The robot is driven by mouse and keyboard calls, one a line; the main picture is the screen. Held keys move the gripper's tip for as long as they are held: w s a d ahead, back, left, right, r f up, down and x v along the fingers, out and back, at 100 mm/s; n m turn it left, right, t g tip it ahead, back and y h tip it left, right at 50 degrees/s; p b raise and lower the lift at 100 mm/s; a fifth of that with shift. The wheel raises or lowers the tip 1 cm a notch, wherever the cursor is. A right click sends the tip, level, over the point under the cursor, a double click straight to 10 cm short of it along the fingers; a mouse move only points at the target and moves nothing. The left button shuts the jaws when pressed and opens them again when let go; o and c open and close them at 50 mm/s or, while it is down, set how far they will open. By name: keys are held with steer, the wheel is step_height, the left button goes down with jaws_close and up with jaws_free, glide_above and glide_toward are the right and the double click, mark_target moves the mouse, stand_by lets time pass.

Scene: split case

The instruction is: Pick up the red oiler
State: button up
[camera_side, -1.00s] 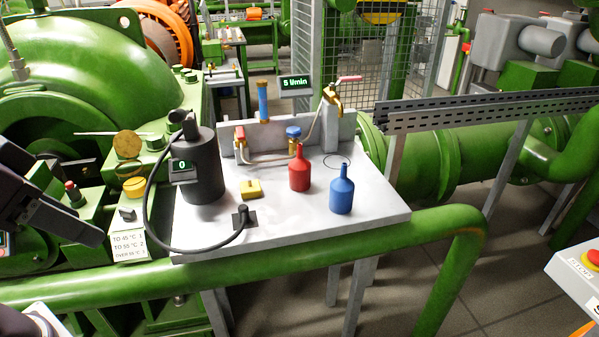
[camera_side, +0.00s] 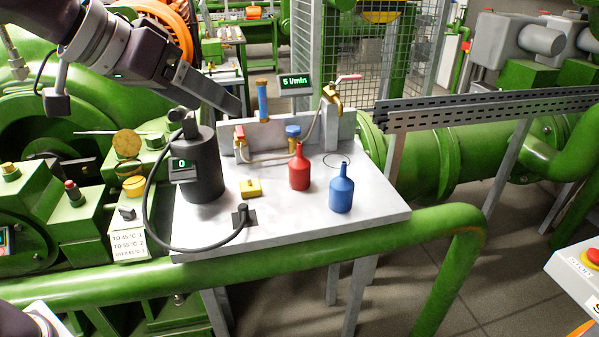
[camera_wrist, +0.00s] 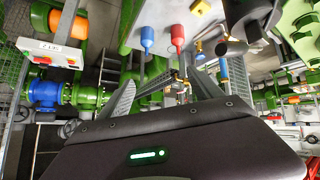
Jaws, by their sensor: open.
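The red oiler (camera_side: 299,172) stands upright on the grey bench (camera_side: 290,225), left of and a little behind the blue oiler (camera_side: 342,194). My gripper (camera_side: 236,106) is at the upper left in the side view, raised above the bench beside the black cylinder's top, well apart from the red oiler. In the wrist view the red oiler (camera_wrist: 177,33) appears near the top centre, with the blue oiler (camera_wrist: 147,36) to its left. The fingers show below them, spread apart with nothing held between them.
A black cylinder (camera_side: 205,175) with a cable stands at the bench's left. A yellow block (camera_side: 250,189) lies between it and the red oiler. Behind are a blue-topped valve (camera_side: 293,133), a hose and a brass tap (camera_side: 333,97). The front right of the bench is clear.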

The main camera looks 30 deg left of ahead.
steer(key=w+d+f+t+y, duration=0.1)
steer(key=w+f+t, duration=0.1)
steer(key=w, duration=1.1)
steer(key=n+t+y, duration=0.1)
steer(key=t+y, duration=0.1)
steer(key=y, duration=0.1)
glide_above(294, 169)
steer(key=s, duration=0.4)
step_height(294, 169, down, 4)
step_height(294, 169, down, 18)
steer(key=shift+w+d+r, duration=0.1)
steer(key=shift+d, duration=0.05)
steer(key=x, duration=0.7)
steer(key=shift+w+d, duration=0.1)
steer(key=c, duration=1.6)
